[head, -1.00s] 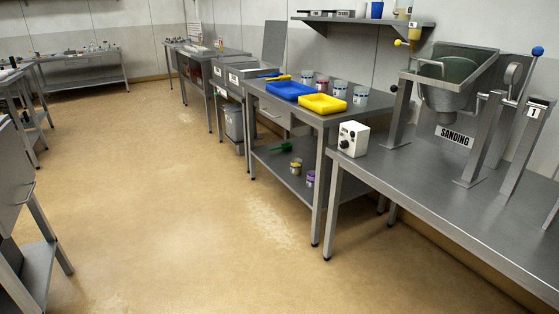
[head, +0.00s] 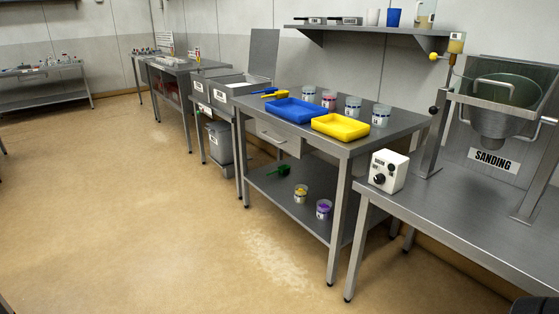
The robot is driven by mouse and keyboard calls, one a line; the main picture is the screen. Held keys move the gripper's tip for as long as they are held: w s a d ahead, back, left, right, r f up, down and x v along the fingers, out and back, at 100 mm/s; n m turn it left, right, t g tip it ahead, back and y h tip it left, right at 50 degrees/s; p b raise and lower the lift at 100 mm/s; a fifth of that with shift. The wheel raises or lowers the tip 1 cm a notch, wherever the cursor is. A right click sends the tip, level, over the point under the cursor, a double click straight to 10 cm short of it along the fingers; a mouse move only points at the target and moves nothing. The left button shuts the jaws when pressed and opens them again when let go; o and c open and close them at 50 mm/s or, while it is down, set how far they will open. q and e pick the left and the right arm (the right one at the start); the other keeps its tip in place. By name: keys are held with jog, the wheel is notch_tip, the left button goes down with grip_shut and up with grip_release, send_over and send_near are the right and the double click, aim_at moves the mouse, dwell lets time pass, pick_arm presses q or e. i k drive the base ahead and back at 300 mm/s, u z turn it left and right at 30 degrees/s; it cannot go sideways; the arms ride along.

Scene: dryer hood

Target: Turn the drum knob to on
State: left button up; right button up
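A white control box (head: 388,171) stands at the front left corner of the steel table at right. Its front has a larger black knob (head: 379,179) low down and smaller dark controls above it. The lettering on the box is too small to read, so I cannot tell which control is the drum knob or how it is set. Neither gripper can be made out in the head view. A dark shape (head: 536,307) cuts into the bottom right corner; I cannot tell what it is.
The steel table (head: 440,212) carries a drum machine (head: 505,105) with a "SANDING" sign (head: 493,161). Left of it, a workbench (head: 240,95) holds a blue tray (head: 295,112), a yellow tray (head: 340,126) and several jars. The floor (head: 150,230) in front is clear.

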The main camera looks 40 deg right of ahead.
aim_at(379, 179)
jog(key=z, duration=0.05)
jog(key=i, duration=2.1)
jog(key=z, duration=1.8)
jog(key=i, duration=1)
jog(key=z, duration=0.9)
